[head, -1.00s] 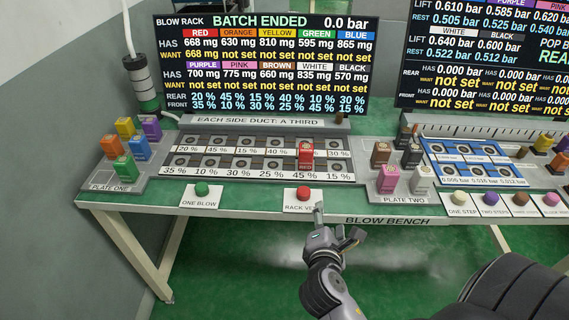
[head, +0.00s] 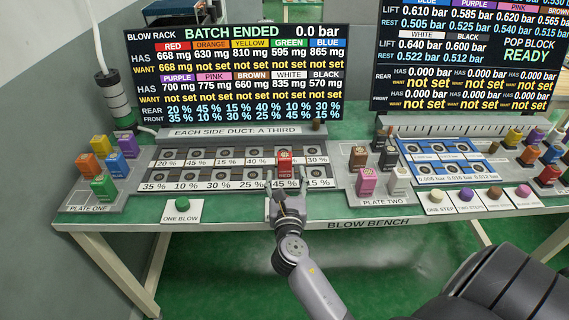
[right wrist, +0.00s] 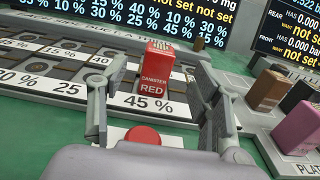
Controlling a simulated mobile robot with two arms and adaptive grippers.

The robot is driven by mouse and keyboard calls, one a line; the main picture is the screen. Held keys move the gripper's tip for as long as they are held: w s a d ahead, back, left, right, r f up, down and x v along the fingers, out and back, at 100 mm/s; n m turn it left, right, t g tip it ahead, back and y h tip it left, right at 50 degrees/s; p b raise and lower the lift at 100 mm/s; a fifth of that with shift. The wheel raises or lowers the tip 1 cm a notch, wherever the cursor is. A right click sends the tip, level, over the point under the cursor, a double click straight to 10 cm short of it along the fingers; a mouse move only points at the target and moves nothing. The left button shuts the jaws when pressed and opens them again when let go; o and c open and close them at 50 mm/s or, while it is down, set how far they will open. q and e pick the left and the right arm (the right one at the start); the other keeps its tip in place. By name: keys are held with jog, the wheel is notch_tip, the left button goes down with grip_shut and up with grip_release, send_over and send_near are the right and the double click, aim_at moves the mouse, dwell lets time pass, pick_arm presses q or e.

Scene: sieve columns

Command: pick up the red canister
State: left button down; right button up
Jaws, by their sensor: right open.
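The red canister (head: 284,162) stands upright in the front row of the blow rack, behind the 45 % label. In the right wrist view the red canister (right wrist: 154,70) is straight ahead, between the fingers and beyond their tips. My right gripper (head: 285,192) is open and empty, just in front of the rack and apart from the canister. In the right wrist view its two fingers (right wrist: 160,100) stand wide to either side. The left gripper is not in view.
A red button (right wrist: 142,138) lies below my right gripper. A green button (head: 182,204) is to the left. Plate one (head: 78,200) and plate two (head: 385,196) hold coloured canisters on either side of the rack. A screen (head: 235,75) stands behind.

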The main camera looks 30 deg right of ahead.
aim_at(285, 162)
jog(key=x, duration=0.9)
jog(key=shift+s+a, duration=0.1)
jog(key=shift+c, duration=0.2)
jog(key=c, duration=1.3)
